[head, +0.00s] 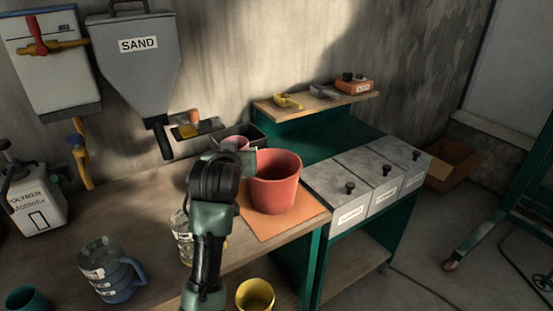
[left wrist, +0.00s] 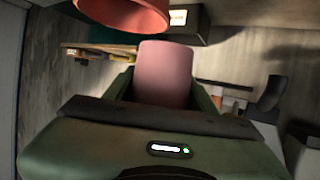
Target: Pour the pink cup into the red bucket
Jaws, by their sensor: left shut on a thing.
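The pink cup (head: 236,142) shows behind my left gripper (head: 241,159) in the head view, just left of the red bucket's rim. In the left wrist view the pink cup (left wrist: 164,72) sits between the two fingers of the left gripper (left wrist: 163,90), which is shut on it. The red bucket (head: 275,188) stands upright on an orange mat (head: 290,221) at the table's right end. Part of the red bucket (left wrist: 122,14) also shows at the top of the wrist view. The cup's contents and exact tilt cannot be told. My right gripper is not in view.
A clear jar (head: 182,240) stands close left of my arm. A blue-handled jug (head: 111,272), a teal cup (head: 27,299) and a yellow bucket (head: 255,295) are nearer the front. Lidded bins (head: 366,178) adjoin on the right. A sand hopper (head: 136,68) hangs on the wall.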

